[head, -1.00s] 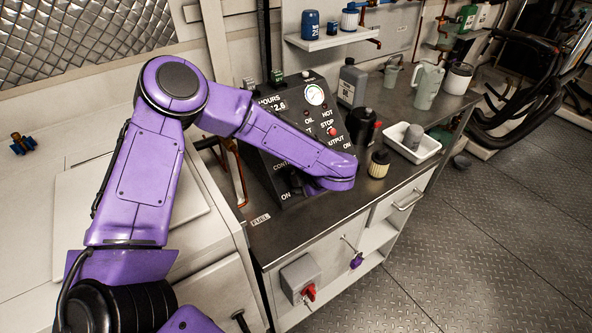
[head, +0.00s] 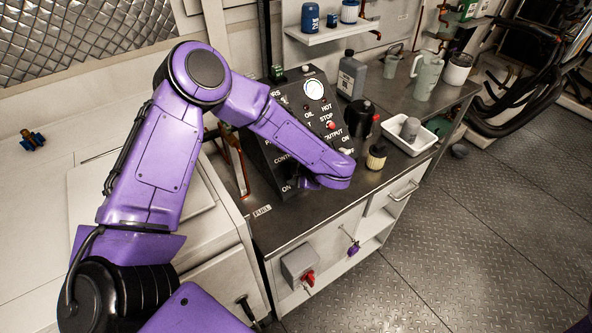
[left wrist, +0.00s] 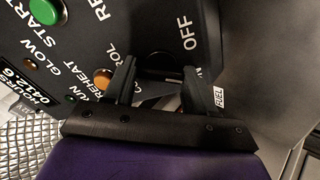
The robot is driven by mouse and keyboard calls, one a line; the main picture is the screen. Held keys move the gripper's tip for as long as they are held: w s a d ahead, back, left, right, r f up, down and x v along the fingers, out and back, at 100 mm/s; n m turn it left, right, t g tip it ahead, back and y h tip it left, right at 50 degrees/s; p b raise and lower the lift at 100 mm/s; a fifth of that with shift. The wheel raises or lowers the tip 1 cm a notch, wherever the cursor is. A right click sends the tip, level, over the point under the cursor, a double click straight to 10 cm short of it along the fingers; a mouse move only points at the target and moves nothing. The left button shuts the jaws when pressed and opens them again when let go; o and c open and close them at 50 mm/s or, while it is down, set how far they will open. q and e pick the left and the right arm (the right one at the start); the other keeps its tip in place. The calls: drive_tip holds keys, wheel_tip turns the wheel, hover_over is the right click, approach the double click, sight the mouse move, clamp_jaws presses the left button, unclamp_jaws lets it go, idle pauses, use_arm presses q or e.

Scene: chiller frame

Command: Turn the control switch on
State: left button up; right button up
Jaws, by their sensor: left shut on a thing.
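The control switch (left wrist: 160,62) is a dark knob low on the black sloped control panel (head: 258,142). In the left wrist view it sits between the CONTROL and OFF labels, partly covered by my fingers. My left gripper (left wrist: 160,88) has one finger on each side of it and is shut on it. In the head view my purple forearm crosses the panel and my left gripper (head: 312,183) is at its lower edge, near the ON label. The arm hides most of the switch there, and its exact angle is unclear. My right gripper is not in view.
A black canister (head: 358,118), a small filter (head: 377,157) and a white tray (head: 424,135) stand right of the panel on the dark counter (head: 318,212). Below are a grey box with a red switch (head: 309,278) and a purple-handled valve (head: 353,249).

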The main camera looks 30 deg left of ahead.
use_arm(q)
drive_tip(key=o, duration=1)
drive_tip(key=shift+o, duration=0.2)
drive_tip(key=b+v, duration=0.3)
drive_tip(key=v, duration=0.7)
drive_tip(key=shift+d+r, duration=0.2)
drive_tip(key=shift+d, duration=0.05)
drive_tip(key=shift+a+f, duration=0.1)
